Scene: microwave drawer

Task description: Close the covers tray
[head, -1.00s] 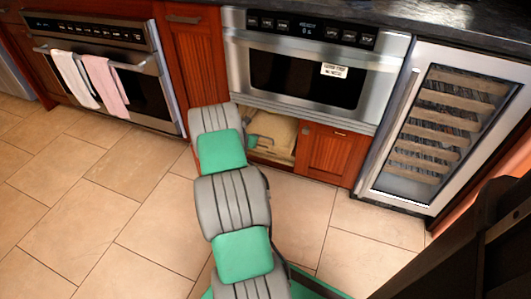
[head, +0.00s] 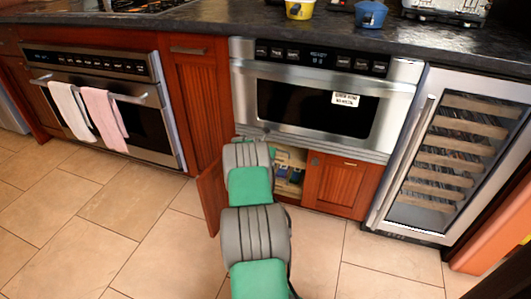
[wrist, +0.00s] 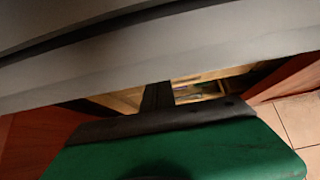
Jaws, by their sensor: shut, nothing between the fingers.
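Below the microwave drawer (head: 320,100) is a low wooden cabinet. Its left door (head: 211,192) stands open and its right door (head: 342,184) is shut. In the opening, a pale interior with small blue and yellowish items (head: 290,172) shows in the head view. I cannot tell for sure which part is the covers tray; a pale edge with items (wrist: 198,90) shows in the wrist view. My gripper (wrist: 158,96) is shut and empty, pointing into the opening just under the grey lower edge of the microwave drawer. In the head view my arm hides it.
A wine cooler (head: 450,150) stands to the right, and an oven (head: 110,105) with two towels to the left. A dark countertop (head: 250,30) above carries a yellow tub (head: 299,9) and a blue one (head: 370,14). The tiled floor (head: 110,225) in front is clear.

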